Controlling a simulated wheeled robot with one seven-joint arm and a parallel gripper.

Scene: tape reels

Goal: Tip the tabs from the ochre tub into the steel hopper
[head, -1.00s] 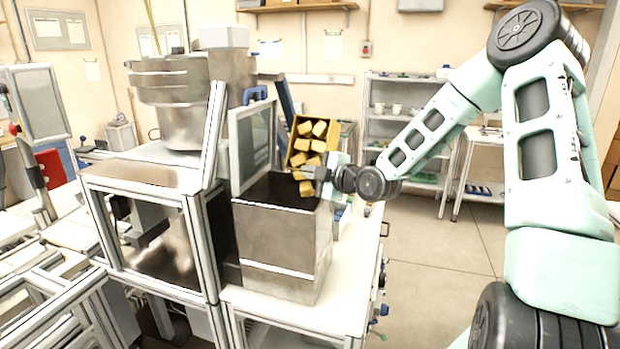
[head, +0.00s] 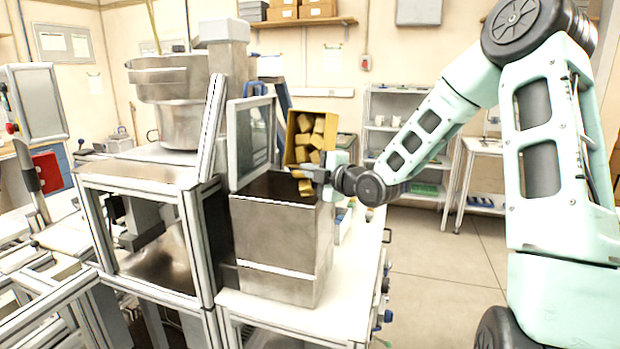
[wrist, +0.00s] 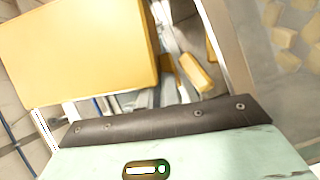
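The ochre tub (head: 292,132) is tilted steeply above the steel hopper (head: 275,235), its open side facing the head camera. Several yellow tabs (head: 314,142) are still inside it, and one tab (head: 304,187) is at its lower lip, over the hopper's opening. My gripper (head: 324,175) is shut on the tub at its lower right; the fingertips are hard to make out. The wrist view shows the tub's outside (wrist: 80,50), a tab in the gap beside it (wrist: 195,72), and several tabs beyond a pale edge (wrist: 285,38). The hopper's floor is hidden in the head view.
A raised panel (head: 250,140) stands at the hopper's back left, close to the tub. A metal frame with a steel bowl (head: 180,110) stands farther left. The hopper stands on a white table (head: 345,285). The floor to the right (head: 440,260) is clear.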

